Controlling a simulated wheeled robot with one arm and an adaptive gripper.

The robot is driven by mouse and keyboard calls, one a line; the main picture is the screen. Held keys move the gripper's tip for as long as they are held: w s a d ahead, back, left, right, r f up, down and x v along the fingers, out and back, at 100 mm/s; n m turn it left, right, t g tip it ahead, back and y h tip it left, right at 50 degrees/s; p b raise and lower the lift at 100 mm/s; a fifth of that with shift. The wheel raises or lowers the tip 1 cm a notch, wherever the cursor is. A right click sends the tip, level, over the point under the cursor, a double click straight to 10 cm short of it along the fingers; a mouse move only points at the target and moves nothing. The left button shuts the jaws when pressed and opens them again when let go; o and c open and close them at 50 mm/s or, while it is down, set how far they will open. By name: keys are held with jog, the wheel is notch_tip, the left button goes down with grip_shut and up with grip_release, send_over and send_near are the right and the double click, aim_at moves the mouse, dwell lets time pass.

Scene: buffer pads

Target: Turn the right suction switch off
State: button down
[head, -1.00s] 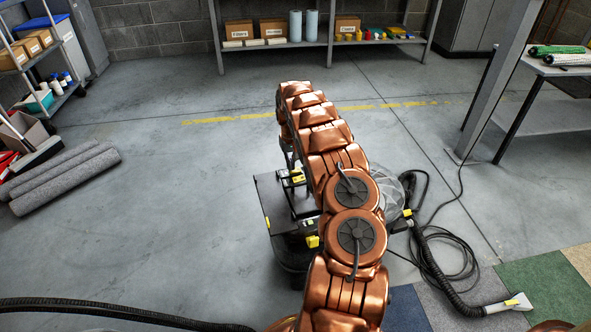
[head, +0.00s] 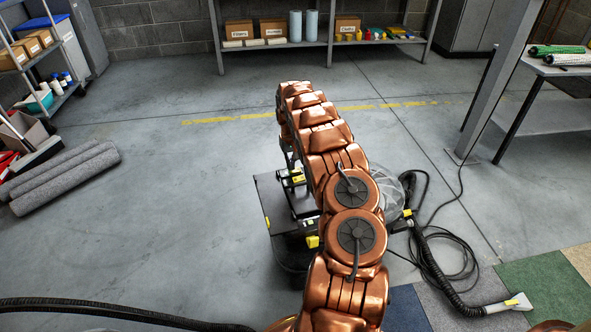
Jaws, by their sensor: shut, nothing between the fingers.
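The cleaning machine (head: 280,216) is a dark box-shaped unit with yellow parts, standing on the floor below my arm. Small yellow and light parts (head: 297,178) show on its top, just left of my arm. I cannot tell which of them is the right suction switch or how it is set. My copper arm reaches forward over the machine and hides its right part. A clear rounded container (head: 388,186) shows on the machine's right side.
A black hose (head: 440,267) with a floor nozzle (head: 508,305) and a loose cable (head: 468,248) lie at the right, near carpet tiles (head: 545,285). Rolled grey carpets (head: 65,178) lie at the left. Shelves (head: 325,42) stand at the back. The floor left of the machine is clear.

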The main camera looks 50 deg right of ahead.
jog(key=shift+f, duration=0.5)
jog(key=shift+r, duration=0.1)
dwell(0.3)
jog(key=shift+r+p, duration=1.05)
jog(key=shift+r, duration=1.85)
